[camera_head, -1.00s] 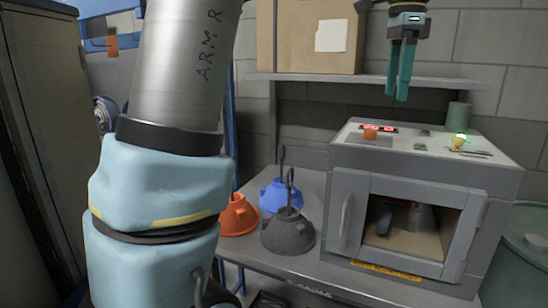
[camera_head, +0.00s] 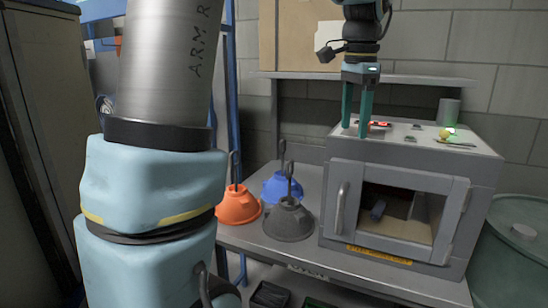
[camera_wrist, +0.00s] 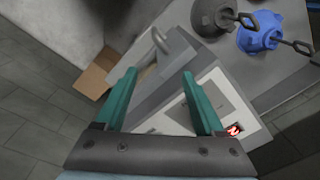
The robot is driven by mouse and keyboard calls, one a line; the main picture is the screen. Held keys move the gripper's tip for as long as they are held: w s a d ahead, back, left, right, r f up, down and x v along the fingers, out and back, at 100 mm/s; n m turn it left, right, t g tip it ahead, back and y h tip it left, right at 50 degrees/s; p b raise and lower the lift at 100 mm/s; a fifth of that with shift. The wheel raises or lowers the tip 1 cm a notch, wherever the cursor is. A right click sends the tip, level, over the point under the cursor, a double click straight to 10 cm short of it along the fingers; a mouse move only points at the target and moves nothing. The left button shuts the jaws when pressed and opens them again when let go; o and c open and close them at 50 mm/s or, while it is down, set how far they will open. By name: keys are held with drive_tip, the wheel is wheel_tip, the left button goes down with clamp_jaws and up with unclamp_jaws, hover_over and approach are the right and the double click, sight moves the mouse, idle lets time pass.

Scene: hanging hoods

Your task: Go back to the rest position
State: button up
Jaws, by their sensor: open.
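My gripper (camera_head: 354,131) is open and empty. In the head view its two teal fingers point down near the front left part of the top of the grey box-shaped machine (camera_head: 335,180). The fingers overlap the machine's top edge in the picture; I cannot tell how far above it they are. In the wrist view the open fingers (camera_wrist: 159,76) lie over the machine (camera_wrist: 165,105), with nothing between them. My arm covers the left part of the head view.
An orange hood (camera_head: 238,207), a blue hood (camera_head: 281,188) and a dark grey hood (camera_head: 288,222), each with a hook, stand on the bench (camera_head: 318,264) left of the machine. A shelf (camera_head: 420,80) runs behind. A green drum (camera_head: 515,250) stands at right.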

drive_tip(key=s+a+f+n, duration=0.3)
drive_tip(key=a+f+n, duration=0.4)
drive_tip(key=a+f, duration=0.3)
drive_tip(key=s+a+f+n, duration=0.4)
drive_tip(key=a+f+n, duration=0.3)
drive_tip(key=a+f, duration=0.4)
drive_tip(key=a, duration=0.3)
drive_tip(key=shift+s+t, duration=0.3)
drive_tip(key=shift+t, duration=0.1)
